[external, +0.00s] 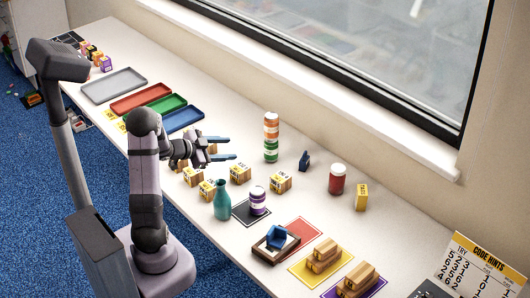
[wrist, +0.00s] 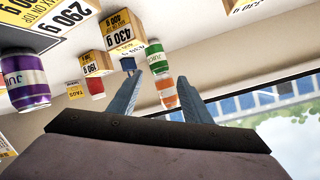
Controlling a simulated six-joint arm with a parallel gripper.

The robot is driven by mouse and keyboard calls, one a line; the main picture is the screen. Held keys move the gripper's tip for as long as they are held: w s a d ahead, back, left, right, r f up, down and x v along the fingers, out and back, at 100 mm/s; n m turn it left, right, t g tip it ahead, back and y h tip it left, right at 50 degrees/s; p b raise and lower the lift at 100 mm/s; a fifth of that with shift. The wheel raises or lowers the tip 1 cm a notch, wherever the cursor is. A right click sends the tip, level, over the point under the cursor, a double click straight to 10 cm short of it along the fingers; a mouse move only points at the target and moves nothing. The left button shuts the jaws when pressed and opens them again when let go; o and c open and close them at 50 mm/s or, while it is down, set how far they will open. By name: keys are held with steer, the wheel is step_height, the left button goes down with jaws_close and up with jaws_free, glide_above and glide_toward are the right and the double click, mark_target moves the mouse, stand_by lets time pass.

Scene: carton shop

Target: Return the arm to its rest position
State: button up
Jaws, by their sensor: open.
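My gripper (external: 226,149) reaches out over the white table in the external view, beside several wooden blocks with yellow labels. Its two blue-grey fingers are spread apart with nothing between them that I can see held. In the wrist view the open fingers (wrist: 158,98) point toward the window side. The wrist picture is turned over, with the table at the top. The orange, white and green stacked cans (external: 271,138) stand upright beyond the fingertips, apart from them; they also show in the wrist view (wrist: 160,75).
Labelled blocks (external: 240,173), a teal vase (external: 222,200) and a purple jar (external: 258,201) stand close to my arm. A red jar (external: 337,179) is farther right. Grey tray (external: 114,86) and coloured trays (external: 182,118) lie left. The window (external: 400,60) wall runs behind the table.

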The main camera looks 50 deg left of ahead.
step_height(320, 180, up, 4)
steer(key=w+d+n+g+y, duration=0.3)
steer(key=n+y, duration=0.2)
steer(key=s+d+n+g+h, duration=0.1)
steer(key=s+d, duration=0.1)
steer(key=d, duration=0.3)
steer(key=s+d+f+g+h, duration=0.1)
steer(key=s+d+g, duration=0.1)
steer(key=d, duration=0.4)
steer(key=s+d+f+n+g+h, duration=0.1)
steer(key=s+d, duration=0.3)
steer(key=d, duration=0.2)
steer(key=shift+s+d+n, duration=0.2)
steer(key=shift+n, duration=0.1)
steer(key=s+d+f+g+p, duration=0.1)
steer(key=s+f+g+p, duration=0.1)
steer(key=s, duration=0.6)
steer(key=s+d+f+m+g+p, duration=0.1)
steer(key=s+d+f+g+p, duration=0.1)
steer(key=s, duration=0.7)
steer(key=shift+d+f+g+h+p, duration=0.3)
steer(key=shift+f+g+h+p, duration=0.15)
steer(key=shift+f+g, duration=0.5)
steer(key=shift+r, duration=0.2)
